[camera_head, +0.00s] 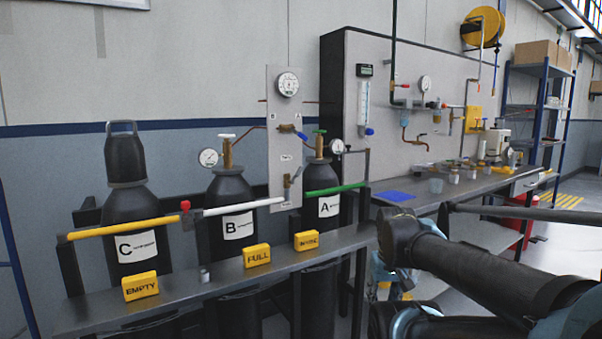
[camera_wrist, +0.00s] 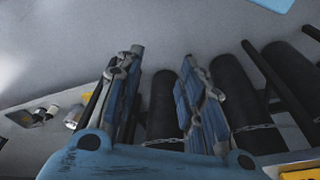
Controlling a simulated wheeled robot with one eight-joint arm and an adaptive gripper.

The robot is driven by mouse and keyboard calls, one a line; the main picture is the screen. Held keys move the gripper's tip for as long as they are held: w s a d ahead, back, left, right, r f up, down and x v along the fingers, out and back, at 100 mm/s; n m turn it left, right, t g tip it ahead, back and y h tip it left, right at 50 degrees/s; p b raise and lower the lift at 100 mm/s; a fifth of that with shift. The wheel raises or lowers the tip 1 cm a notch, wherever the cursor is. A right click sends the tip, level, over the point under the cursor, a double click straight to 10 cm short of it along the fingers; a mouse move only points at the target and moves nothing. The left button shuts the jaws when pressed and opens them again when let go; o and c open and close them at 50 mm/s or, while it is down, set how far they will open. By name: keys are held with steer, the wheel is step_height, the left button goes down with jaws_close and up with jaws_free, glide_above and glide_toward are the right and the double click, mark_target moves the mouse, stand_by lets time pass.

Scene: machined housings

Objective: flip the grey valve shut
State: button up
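A grey lever valve (camera_head: 290,181) sits low on the upright panel (camera_head: 276,115) behind cylinders B and A in the head view. Its handle is small, and I cannot tell its exact angle. A second valve with a blue handle (camera_head: 302,136) is higher on the same panel. My gripper (camera_wrist: 162,58) shows in the wrist view with its two blue-and-grey fingers spread apart and nothing between the tips. Black cylinders show beyond the fingers. In the head view my arm reaches in from the right, and I cannot make out the fingers there.
Black cylinders C (camera_head: 137,215), B (camera_head: 231,240) and A (camera_head: 320,200) stand behind yellow, white and green bars. A metal shelf (camera_head: 205,290) with yellow EMPTY, FULL and in-use blocks runs in front. A workbench (camera_head: 440,195) with small items stands at right.

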steer(key=w+a+r+y, duration=0.15)
steer(key=w+r, duration=0.25)
steer(key=r, duration=0.4)
step_height(320, 180, up, 32)
steer(key=n+g+y, duration=0.2)
steer(key=n+y, duration=0.3)
steer(key=y, duration=0.2)
glide_above(301, 169)
steer(key=d, duration=1.1)
steer(key=shift+h, duration=0.25)
steer(key=x, duration=1.7)
steer(key=shift+w+a+r, duration=0.1)
steer(key=shift+w+a, duration=0.05)
jaws_close()
